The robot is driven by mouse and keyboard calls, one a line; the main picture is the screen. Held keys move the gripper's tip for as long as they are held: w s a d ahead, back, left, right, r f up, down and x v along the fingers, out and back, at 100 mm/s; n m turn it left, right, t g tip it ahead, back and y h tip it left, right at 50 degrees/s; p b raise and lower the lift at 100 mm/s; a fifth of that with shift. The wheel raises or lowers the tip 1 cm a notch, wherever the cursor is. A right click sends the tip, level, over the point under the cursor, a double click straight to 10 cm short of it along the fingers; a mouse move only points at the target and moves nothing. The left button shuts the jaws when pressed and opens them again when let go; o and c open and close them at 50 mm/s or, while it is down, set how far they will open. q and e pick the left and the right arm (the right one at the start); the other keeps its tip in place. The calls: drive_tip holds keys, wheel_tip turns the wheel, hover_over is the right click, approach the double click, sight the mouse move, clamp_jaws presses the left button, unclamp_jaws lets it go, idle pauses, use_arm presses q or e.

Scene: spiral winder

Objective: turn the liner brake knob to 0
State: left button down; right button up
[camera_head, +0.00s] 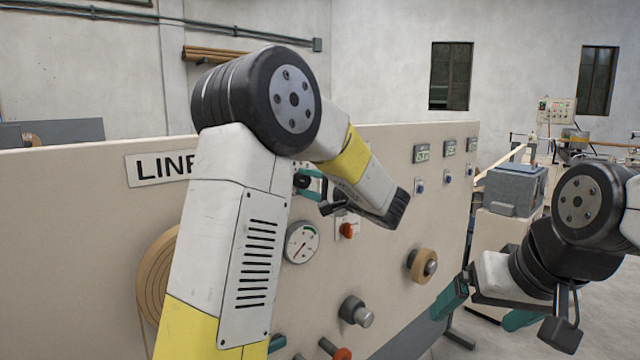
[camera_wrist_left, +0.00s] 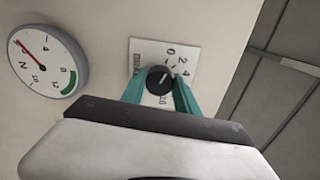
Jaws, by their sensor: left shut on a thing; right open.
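The liner brake knob (camera_wrist_left: 158,79) is a small round black knob on a white numbered plate (camera_wrist_left: 150,50) in the left wrist view. My left gripper (camera_wrist_left: 160,88) is shut on it, one teal finger on each side. A light mark on the knob points to the upper right, toward the low numbers; I cannot tell the exact number. In the head view the left gripper (camera_head: 312,184) is at the panel, with the dark knob (camera_head: 302,181) partly hidden by my left arm. My right gripper (camera_head: 486,308) is open and empty, right of the panel.
The beige panel (camera_head: 400,160) carries a round gauge (camera_head: 302,243), also in the left wrist view (camera_wrist_left: 47,62), a red knob (camera_head: 347,230), a roller (camera_head: 423,265) and several displays. My left arm covers part of the LINER sign (camera_head: 160,168). A grey machine (camera_head: 515,188) stands at right.

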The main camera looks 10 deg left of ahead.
use_arm(q)
drive_tip(key=shift+f+n, duration=0.1)
drive_tip(key=shift+n, duration=0.5)
drive_tip(key=c, duration=0.9)
unclamp_jaws()
drive_tip(key=shift+s+d, duration=0.1)
drive_tip(key=shift+d, duration=0.05)
drive_tip(key=v, duration=0.7)
drive_tip(key=shift+s+d, duration=0.2)
drive_tip(key=shift+d, duration=0.05)
